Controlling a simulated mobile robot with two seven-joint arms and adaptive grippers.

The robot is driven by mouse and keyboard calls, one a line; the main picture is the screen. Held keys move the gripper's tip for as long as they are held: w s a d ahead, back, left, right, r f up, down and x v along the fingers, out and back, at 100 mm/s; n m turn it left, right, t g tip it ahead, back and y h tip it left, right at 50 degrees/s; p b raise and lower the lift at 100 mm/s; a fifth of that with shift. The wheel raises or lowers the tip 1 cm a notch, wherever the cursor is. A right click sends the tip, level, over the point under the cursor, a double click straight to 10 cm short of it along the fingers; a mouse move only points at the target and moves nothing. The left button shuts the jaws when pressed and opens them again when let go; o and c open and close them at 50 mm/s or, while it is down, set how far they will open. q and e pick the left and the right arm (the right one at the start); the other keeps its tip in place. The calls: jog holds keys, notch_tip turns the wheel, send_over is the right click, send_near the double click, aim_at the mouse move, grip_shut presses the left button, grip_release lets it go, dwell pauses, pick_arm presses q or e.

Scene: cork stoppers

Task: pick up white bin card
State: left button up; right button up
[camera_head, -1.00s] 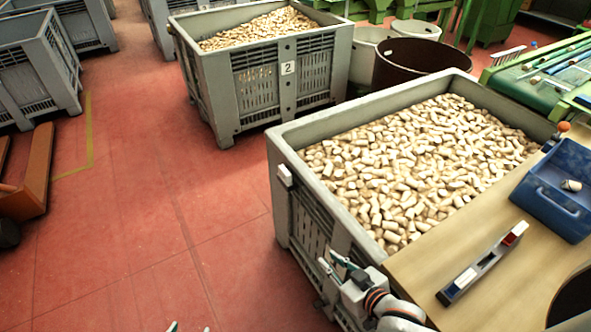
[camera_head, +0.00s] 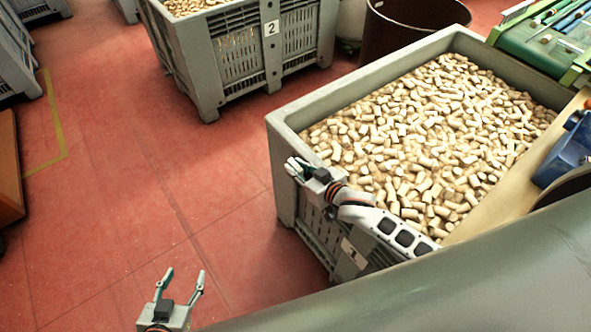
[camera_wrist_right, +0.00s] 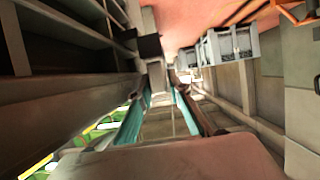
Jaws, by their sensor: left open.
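My right gripper (camera_head: 300,168) is at the outer left wall of the near grey bin (camera_head: 292,125), just below its rim. A small white patch (camera_head: 291,166) shows at its fingertips, where a white card sat earlier; I cannot tell card from finger. In the right wrist view the teal fingers (camera_wrist_right: 162,80) reach forward, tips close together; whether they hold anything is unclear. A white plate marked 1 (camera_head: 354,253) is on the bin's front wall, partly behind my arm. My left gripper (camera_head: 184,275) is open and empty above the red floor, apart from the bin.
The near bin is full of cork stoppers (camera_head: 430,135). A second grey bin (camera_head: 205,75) with a plate marked 2 (camera_head: 271,28) stands behind. A brown tub (camera_head: 405,30), a blue tray (camera_head: 568,150) and a wooden board (camera_head: 500,215) are right.

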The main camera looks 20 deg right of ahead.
jog(key=shift+w, duration=0.2)
grip_shut()
